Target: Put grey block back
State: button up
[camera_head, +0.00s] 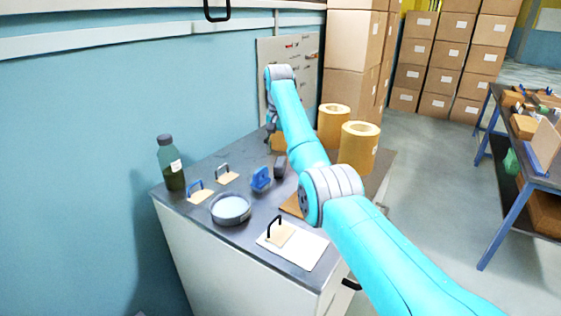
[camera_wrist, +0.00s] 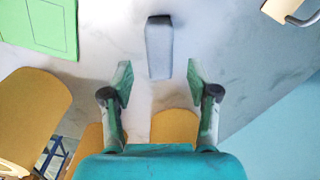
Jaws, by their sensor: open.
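The grey block (camera_wrist: 159,47) lies on the worktop in the wrist view, upright in the picture and just beyond my open fingertips. In the head view it is a small dark grey block (camera_head: 280,167), right of the blue item. My gripper (camera_wrist: 160,84) is open and empty, its two fingers spread to either side of a line through the block. The block is apart from the fingers. In the head view my gripper (camera_head: 271,135) hangs at the far end of my arm, near the back of the counter; its fingertips are hard to make out.
Kraft rolls (camera_head: 359,146) stand right of my arm; others show in the wrist view (camera_wrist: 30,112). A green sheet (camera_wrist: 38,27) lies at its upper left. A blue item (camera_head: 261,179), round dish (camera_head: 230,209), bottle (camera_head: 171,165), handled wooden pieces (camera_head: 228,178) and white sheet (camera_head: 301,248) crowd the counter.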

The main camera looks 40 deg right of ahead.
aim_at(280, 161)
notch_tip(280, 161, up, 6)
dwell(0.4)
dwell(0.3)
